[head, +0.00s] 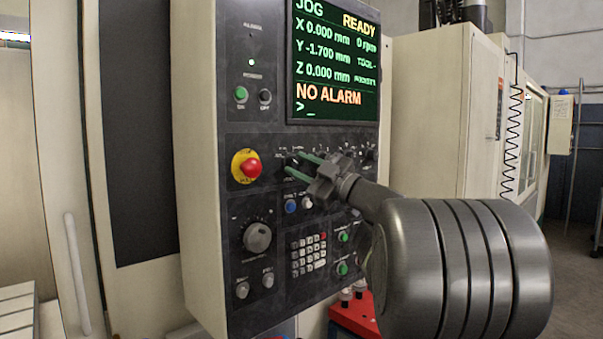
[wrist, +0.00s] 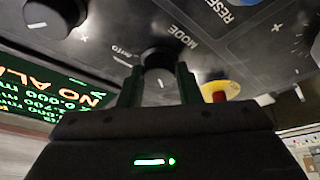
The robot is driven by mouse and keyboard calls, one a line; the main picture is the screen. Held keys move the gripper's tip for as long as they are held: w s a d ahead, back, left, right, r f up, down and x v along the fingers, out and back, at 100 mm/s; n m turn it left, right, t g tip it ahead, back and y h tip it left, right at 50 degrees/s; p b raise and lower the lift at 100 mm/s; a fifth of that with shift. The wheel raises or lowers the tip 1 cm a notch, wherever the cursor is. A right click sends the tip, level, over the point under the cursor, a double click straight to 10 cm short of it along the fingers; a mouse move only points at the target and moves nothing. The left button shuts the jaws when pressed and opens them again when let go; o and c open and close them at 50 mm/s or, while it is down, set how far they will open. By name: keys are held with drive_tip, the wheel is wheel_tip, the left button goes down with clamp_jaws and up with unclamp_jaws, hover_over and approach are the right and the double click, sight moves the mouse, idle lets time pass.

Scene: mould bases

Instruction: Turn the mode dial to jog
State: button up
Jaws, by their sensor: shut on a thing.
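The mode dial (wrist: 158,57) is a black round knob on the dark control panel, with the word MODE printed beside it in the wrist view. My gripper (wrist: 157,85) has its two green fingers on either side of this dial, shut on it. In the head view my gripper (head: 300,164) reaches the panel from the right, and its fingers and body largely hide the dial. The screen (head: 336,62) reads JOG at its top left, with READY and NO ALARM. The dial's pointer mark cannot be made out.
A red emergency stop (head: 250,168) on a yellow ring sits left of my gripper. A larger feed knob (head: 257,237), a keypad (head: 309,254) and blue and white buttons lie below. Another black knob (wrist: 55,14) is close by in the wrist view.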

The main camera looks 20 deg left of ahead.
drive_tip(key=shift+n+g, duration=0.4)
drive_tip(key=shift+n, duration=0.7)
drive_tip(key=o, duration=1)
drive_tip(key=shift+d, duration=0.1)
drive_tip(key=b+v, duration=0.3)
drive_tip(key=v, duration=1)
drive_tip(key=shift+d, duration=0.35)
drive_tip(key=p+x, duration=0.2)
drive_tip(key=x, duration=1.2)
drive_tip(key=shift+f+p, duration=0.1)
drive_tip(key=shift+p, duration=0.25)
